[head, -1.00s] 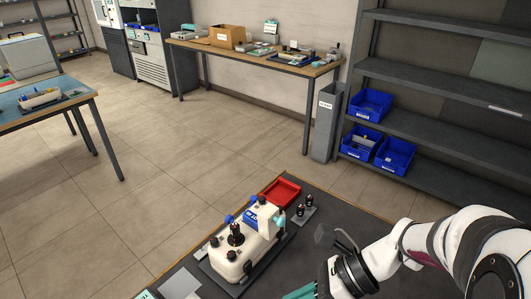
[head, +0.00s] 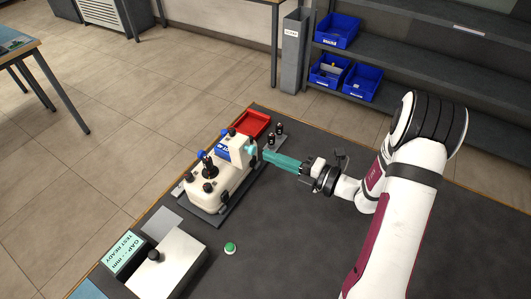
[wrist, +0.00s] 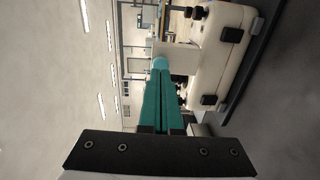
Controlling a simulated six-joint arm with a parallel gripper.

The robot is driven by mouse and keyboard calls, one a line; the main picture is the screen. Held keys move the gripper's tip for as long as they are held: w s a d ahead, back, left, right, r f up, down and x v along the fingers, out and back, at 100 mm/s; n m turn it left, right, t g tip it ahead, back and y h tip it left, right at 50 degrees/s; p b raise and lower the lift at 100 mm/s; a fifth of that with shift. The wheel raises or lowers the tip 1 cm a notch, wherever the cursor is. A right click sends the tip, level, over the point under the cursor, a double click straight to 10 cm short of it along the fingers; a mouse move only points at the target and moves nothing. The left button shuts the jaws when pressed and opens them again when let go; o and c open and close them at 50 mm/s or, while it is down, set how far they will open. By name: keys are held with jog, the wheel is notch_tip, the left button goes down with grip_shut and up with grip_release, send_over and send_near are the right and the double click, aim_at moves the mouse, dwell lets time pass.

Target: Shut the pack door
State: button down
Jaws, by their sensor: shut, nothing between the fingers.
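A white bench device (head: 207,190) with black knobs and blue fittings stands on a dark base plate on the dark table. Its raised white block with a blue label, which looks like the pack door (head: 240,146), stands upright at the device's far right end. A teal knob (head: 252,150) sticks out of its right side. My gripper (head: 265,153) is shut and empty, its long teal fingers pointing left at the knob. In the wrist view the fingertips (wrist: 160,74) overlap the knob (wrist: 160,62); I cannot tell whether they touch. The device (wrist: 215,60) appears sideways there.
A red tray (head: 268,122) and a small stand with black pegs (head: 277,135) sit just behind the gripper.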

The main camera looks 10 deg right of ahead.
aim_at(247, 146)
jog(key=shift+x, duration=1.2)
jog(key=shift+r, duration=0.1)
jog(key=w+a+r+g+h, duration=0.1)
jog(key=w+a+g+h, duration=0.1)
jog(key=w+a+r+g+h, duration=0.1)
jog(key=r+g+h, duration=0.1)
jog(key=shift+w+a+r, duration=0.25)
jog(key=shift+w+a, duration=0.1)
jog(key=shift+a, duration=0.05)
jog(key=shift+g+h, duration=0.3)
jog(key=w+a, duration=0.4)
jog(key=shift+w+a, duration=0.2)
jog(key=shift+r+x, duration=0.25)
jog(key=shift+x, duration=2.3)
jog(key=shift+r, duration=0.15)
